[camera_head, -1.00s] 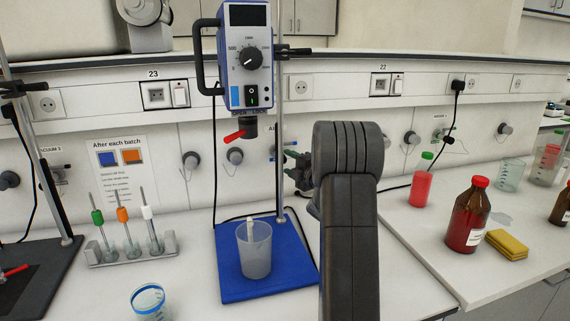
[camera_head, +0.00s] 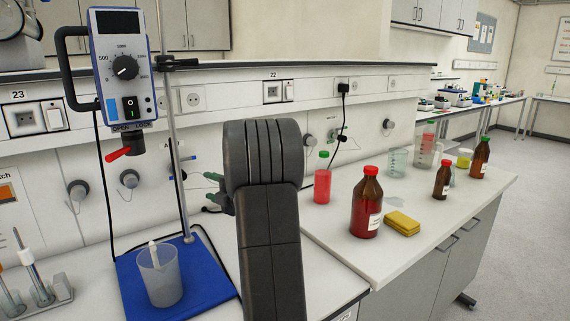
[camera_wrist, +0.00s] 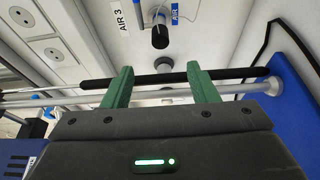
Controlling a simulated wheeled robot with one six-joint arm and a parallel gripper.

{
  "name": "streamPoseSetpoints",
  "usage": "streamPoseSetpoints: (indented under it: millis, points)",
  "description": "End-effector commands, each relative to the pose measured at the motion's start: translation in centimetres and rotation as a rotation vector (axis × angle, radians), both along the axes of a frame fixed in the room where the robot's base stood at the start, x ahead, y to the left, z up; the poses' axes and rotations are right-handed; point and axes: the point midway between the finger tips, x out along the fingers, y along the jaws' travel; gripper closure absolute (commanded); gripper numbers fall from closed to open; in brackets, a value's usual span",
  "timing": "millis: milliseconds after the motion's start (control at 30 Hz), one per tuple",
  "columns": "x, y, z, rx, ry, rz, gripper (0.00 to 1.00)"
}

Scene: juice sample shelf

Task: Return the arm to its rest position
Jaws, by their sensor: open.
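My gripper (camera_wrist: 161,88) shows in the wrist view with its two green fingers apart and nothing between them. Behind the fingers runs the stirrer's metal stand rod (camera_wrist: 240,88), and I cannot tell how far off it is. In the head view my dark arm rises in the middle, bent at the top, and hides most of the gripper. Green fingertips (camera_head: 213,188) show just left of the arm, in front of the wall and right of the stand rod.
The overhead stirrer (camera_head: 124,65) hangs above a beaker (camera_head: 160,275) on a blue base (camera_head: 205,285) at left. To the right stand a red-filled bottle (camera_head: 322,182), a brown bottle (camera_head: 367,205) and a yellow sponge (camera_head: 402,223). Open floor (camera_head: 510,240) lies at far right.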

Motion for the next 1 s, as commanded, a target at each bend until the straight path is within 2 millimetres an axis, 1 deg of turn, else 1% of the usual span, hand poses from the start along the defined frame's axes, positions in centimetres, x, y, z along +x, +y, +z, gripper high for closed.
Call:
streamPoseSetpoints:
  millis: [167,500,700,867,1000]
  points:
    - [0.9,1.6,0.1,-0.001,0.001,0.003,0.47]
    - [4.5,7.2,0.2,0.0,0.0,0.004,0.47]
    - [6.5,10.1,0.2,-0.001,0.001,0.002,0.47]
    - [7.4,11.6,0.1,-0.001,0.001,0.001,0.47]
    - [6.9,11.1,0.1,0.001,0.001,0.0,0.47]
